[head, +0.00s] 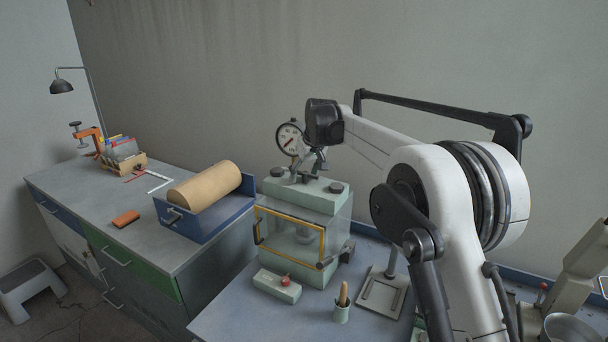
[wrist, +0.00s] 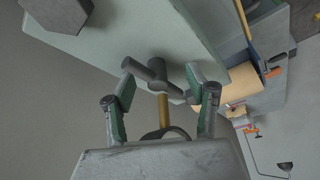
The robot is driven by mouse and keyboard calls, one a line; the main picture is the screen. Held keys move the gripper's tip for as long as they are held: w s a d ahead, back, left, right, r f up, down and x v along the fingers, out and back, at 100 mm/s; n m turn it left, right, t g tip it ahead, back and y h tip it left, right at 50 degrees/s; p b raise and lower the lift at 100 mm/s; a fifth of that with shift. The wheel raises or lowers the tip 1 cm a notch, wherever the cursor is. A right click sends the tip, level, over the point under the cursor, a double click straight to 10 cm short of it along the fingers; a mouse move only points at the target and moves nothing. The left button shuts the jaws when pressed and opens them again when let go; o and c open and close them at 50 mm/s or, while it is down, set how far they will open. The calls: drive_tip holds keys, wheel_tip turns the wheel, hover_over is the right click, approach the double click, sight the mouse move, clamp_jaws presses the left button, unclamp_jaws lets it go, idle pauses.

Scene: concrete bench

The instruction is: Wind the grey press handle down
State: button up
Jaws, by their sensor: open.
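The pale green press (head: 322,192) stands on the bench with a clear guard framed in yellow on its front. My gripper (head: 316,166) is above the press top, beside the round dial gauge (head: 290,139). In the wrist view my gripper (wrist: 163,84) is open, its two green-padded fingers apart. The grey press handle (wrist: 157,72), a crossbar with a round hub, lies between the fingers on a brass-coloured stem (wrist: 164,110). The bar slants, its ends close to both fingers; I cannot tell if they touch. In the head view the handle is mostly hidden by my gripper.
A green block with a red knob (head: 277,286), a small pot with a wooden-handled tool (head: 342,305) and a metal stand (head: 383,292) sit before the press. A blue tray (head: 206,222) with a tan roll (head: 205,186) is to the left. A metal bowl (head: 567,329) is far right.

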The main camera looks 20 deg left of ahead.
drive_tip(key=v, duration=1.2)
drive_tip(key=c, duration=0.4)
drive_tip(key=shift+s+a+m, duration=0.15)
drive_tip(key=shift+s+m, duration=0.15)
drive_tip(key=shift+m, duration=0.1)
drive_tip(key=c, duration=0.3)
drive_tip(key=s+m+h, duration=0.1)
drive_tip(key=m, duration=0.1)
drive_tip(key=s+a+m+h, duration=0.1)
drive_tip(key=s+m, duration=0.1)
drive_tip(key=m, duration=0.1)
drive_tip(key=s+m+h+p, duration=0.1)
drive_tip(key=m, duration=0.1)
drive_tip(key=shift+s+a+r+m, duration=0.2)
drive_tip(key=shift+s+m, duration=0.1)
clamp_jaws()
drive_tip(key=w+f+m+p, duration=0.1)
drive_tip(key=f, duration=0.2)
drive_tip(key=w+f+m+p, duration=0.1)
drive_tip(key=f, duration=0.2)
drive_tip(key=w+f+m+h+p, duration=0.1)
drive_tip(key=w+f, duration=0.1)
drive_tip(key=f, duration=0.1)
drive_tip(key=shift+d+f, duration=0.3)
drive_tip(key=shift+d, duration=0.1)
drive_tip(key=shift+w+d+f, duration=0.1)
drive_tip(key=shift+w+f, duration=0.05)
drive_tip(key=shift+w, duration=0.6)
